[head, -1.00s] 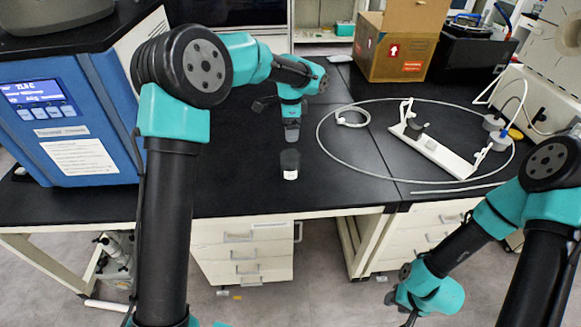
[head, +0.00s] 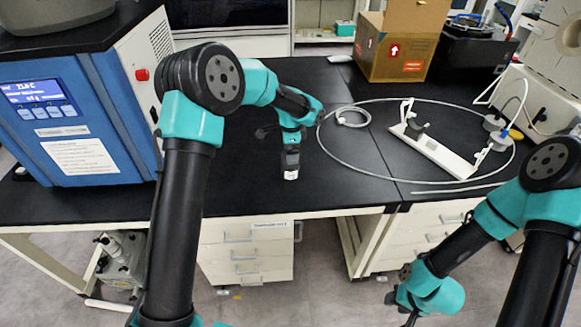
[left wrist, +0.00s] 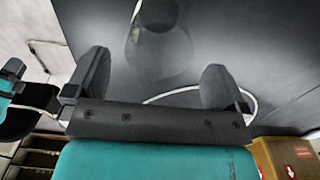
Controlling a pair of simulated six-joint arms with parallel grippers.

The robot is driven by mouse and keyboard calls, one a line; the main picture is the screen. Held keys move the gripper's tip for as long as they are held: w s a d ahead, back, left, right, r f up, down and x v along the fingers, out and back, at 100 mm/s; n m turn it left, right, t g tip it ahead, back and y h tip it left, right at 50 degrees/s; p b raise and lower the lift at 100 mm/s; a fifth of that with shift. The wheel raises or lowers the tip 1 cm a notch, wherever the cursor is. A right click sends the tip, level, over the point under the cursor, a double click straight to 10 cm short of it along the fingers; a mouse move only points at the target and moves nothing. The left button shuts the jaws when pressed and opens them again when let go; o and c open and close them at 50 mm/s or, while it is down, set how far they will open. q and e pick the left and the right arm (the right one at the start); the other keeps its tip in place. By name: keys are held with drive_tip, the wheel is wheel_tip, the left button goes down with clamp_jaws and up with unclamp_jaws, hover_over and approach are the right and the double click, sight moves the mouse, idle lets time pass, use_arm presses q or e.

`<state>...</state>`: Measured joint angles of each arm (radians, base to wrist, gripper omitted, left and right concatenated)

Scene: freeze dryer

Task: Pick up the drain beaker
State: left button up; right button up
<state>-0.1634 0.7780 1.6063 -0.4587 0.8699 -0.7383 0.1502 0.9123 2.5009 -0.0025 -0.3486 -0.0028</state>
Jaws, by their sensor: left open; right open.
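The drain beaker (head: 291,174) is a small clear, dark-looking vessel with a white patch near its base. It stands upright on the black bench in the head view. My left gripper (head: 291,148) is right above it and overlaps its upper part. In the left wrist view the beaker (left wrist: 160,42) shows as a see-through cup beyond the two grey fingers. The left gripper (left wrist: 156,78) is open there, with the fingers wide apart and nothing between them. My right gripper (head: 391,299) hangs low in front of the bench, empty; its fingers are hard to make out.
A blue freeze dryer (head: 75,130) stands at the left. A white stand (head: 435,150) inside a looped grey tube (head: 322,150) lies at the right. A cardboard box (head: 400,45) is at the back. The bench around the beaker is clear.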

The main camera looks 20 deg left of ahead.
use_arm(q)
drive_tip(key=shift+s+f, duration=0.1)
drive_tip(key=shift+f, duration=2.5)
drive_tip(key=shift+c, duration=0.4)
drive_tip(key=c, duration=0.9)
